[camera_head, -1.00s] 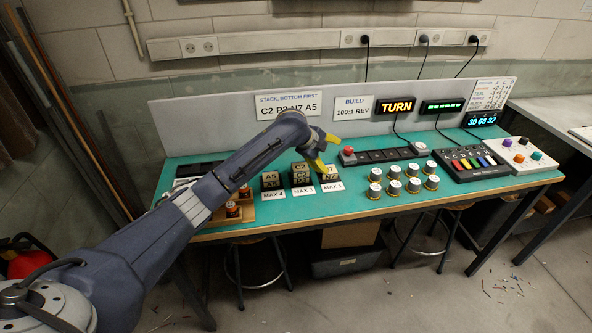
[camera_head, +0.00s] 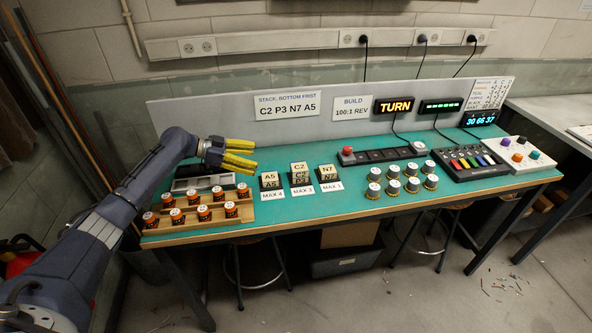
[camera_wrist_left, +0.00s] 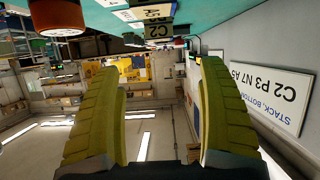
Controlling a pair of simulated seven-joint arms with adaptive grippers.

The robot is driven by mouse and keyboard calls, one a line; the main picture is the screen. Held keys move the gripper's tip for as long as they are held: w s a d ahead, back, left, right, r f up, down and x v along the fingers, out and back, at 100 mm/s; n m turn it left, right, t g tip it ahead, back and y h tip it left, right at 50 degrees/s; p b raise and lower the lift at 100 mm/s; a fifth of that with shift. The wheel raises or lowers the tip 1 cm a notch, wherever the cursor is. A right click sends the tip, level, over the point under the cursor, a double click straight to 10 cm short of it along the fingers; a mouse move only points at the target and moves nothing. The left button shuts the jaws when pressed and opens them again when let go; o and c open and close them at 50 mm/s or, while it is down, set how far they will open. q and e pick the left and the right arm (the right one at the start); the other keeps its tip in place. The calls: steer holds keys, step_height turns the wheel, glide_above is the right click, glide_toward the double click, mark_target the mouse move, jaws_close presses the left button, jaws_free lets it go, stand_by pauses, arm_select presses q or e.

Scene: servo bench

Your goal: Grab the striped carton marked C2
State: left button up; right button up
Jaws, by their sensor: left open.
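The carton marked C2 (camera_head: 299,168) tops the middle stack in the head view, on a carton that appears marked P3 (camera_head: 301,182). Its stripes are too small to make out. It also shows upside down near the top of the left wrist view (camera_wrist_left: 158,31), beyond and between the fingers. My left gripper (camera_head: 254,154) is open and empty, with its yellow fingers pointing right, behind and left of the A5 carton (camera_head: 269,178). It is apart from the C2 carton. The open fingers also fill the left wrist view (camera_wrist_left: 160,72). My right gripper is not in view.
The N7 carton (camera_head: 327,171) stands right of the middle stack. A wooden rack (camera_head: 190,222) of several orange-and-black cans stands at the left. Several white-topped cans (camera_head: 411,186) stand right of the stacks. A sign (camera_head: 286,106) on the back panel reads C2 P3 N7 A5.

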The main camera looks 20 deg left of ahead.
mark_target(295, 167)
arm_select(q)
steer(key=x, duration=1.6)
steer(key=shift+w+d+f, duration=0.1)
steer(key=shift+d+f, duration=0.05)
steer(key=shift+d, duration=0.15)
steer(key=shift+c, duration=0.6)
steer(key=c, duration=1.2)
